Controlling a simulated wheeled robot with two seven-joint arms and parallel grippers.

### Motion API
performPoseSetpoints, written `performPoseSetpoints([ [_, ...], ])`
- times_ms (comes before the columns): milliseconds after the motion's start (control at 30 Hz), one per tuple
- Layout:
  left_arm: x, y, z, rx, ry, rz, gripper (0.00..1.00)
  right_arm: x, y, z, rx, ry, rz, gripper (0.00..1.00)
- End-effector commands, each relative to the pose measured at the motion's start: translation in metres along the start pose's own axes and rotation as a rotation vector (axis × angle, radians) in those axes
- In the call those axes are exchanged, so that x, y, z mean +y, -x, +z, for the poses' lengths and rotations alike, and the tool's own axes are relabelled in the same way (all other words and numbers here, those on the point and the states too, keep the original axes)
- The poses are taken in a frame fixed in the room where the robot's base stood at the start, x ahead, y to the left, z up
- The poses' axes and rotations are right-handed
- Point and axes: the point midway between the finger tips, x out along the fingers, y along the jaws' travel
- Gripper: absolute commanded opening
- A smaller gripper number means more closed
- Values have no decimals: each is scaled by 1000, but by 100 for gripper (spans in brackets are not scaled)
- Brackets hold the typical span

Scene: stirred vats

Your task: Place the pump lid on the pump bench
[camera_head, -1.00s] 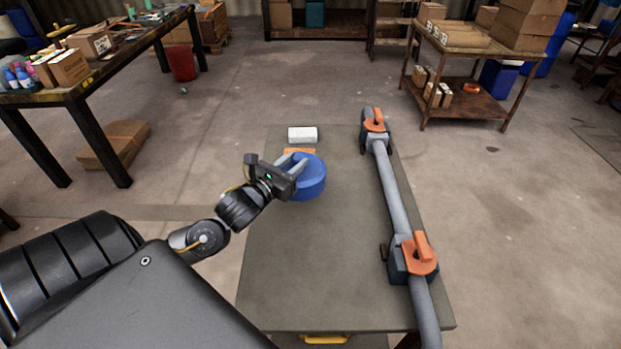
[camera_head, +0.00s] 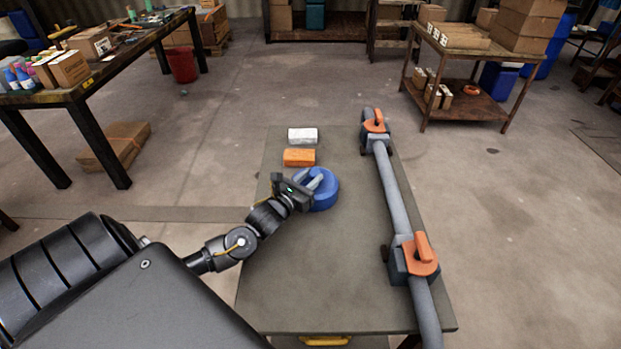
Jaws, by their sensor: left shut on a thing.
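The pump lid, a round blue disc (camera_head: 325,199), is over the left middle part of the grey pump bench (camera_head: 310,265). My left gripper (camera_head: 312,183) is shut on the lid's raised grip, and its fingers hide part of the lid's top. The lid looks level. I cannot tell whether its underside touches the bench top. My right gripper does not show.
An orange block (camera_head: 299,157) and a white block (camera_head: 302,135) lie behind the lid on the bench. A grey pipe (camera_head: 398,205) with two orange-handled valves (camera_head: 421,255) runs along the bench's right side. The bench front is clear.

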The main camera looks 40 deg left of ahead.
Motion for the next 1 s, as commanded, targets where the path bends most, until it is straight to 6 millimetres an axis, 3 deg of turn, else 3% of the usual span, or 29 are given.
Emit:
performPoseSetpoints([
  [300, 0, 0, -2, -1, 0, 0, 0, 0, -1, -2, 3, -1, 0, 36],
  [333, 0, 0, -2, -1, 0, 0, 30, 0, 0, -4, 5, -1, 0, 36],
  [500, 0, 0, -2, -1, 0, 0, 51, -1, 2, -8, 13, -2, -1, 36],
  [833, 0, 0, 1, -1, 0, 0, 51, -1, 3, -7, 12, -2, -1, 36],
  [1000, 0, 24, -1, 2, -1, -1, 51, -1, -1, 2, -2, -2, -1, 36],
])
